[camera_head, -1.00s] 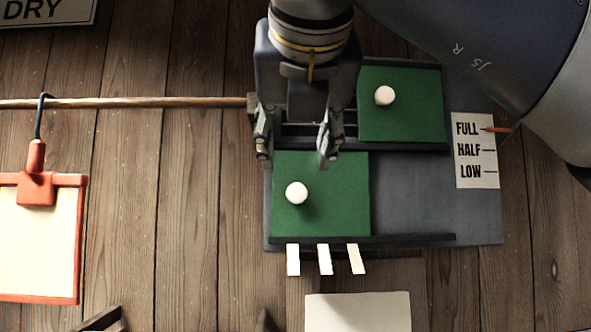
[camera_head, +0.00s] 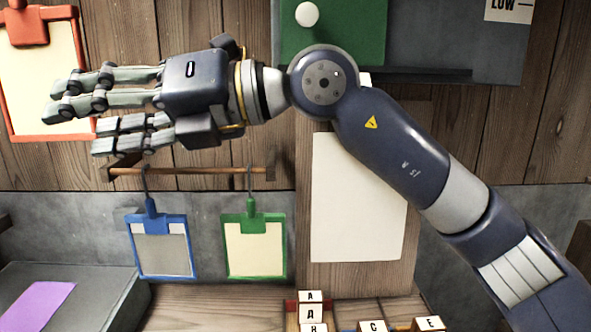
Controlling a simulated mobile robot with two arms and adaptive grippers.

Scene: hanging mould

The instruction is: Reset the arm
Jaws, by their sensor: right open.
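My right arm comes in from the lower right, bends at a joint near the top middle and points left. My right gripper (camera_head: 82,122) is open and empty. Its fingers point left, in front of the wall and partly over the red-framed panel (camera_head: 45,70). Below it is a wooden rod (camera_head: 195,171) on which a blue-framed panel (camera_head: 160,248) and a green-framed panel (camera_head: 254,248) hang. The gripper hides part of the wall behind it. My left gripper is not in view.
A green plate (camera_head: 350,35) with a white knob (camera_head: 307,14) is on the grey board at the top. A blank white sheet (camera_head: 355,215) is on the wall. Lettered blocks (camera_head: 311,311) stand at the bottom. A purple sheet (camera_head: 35,305) lies at the lower left.

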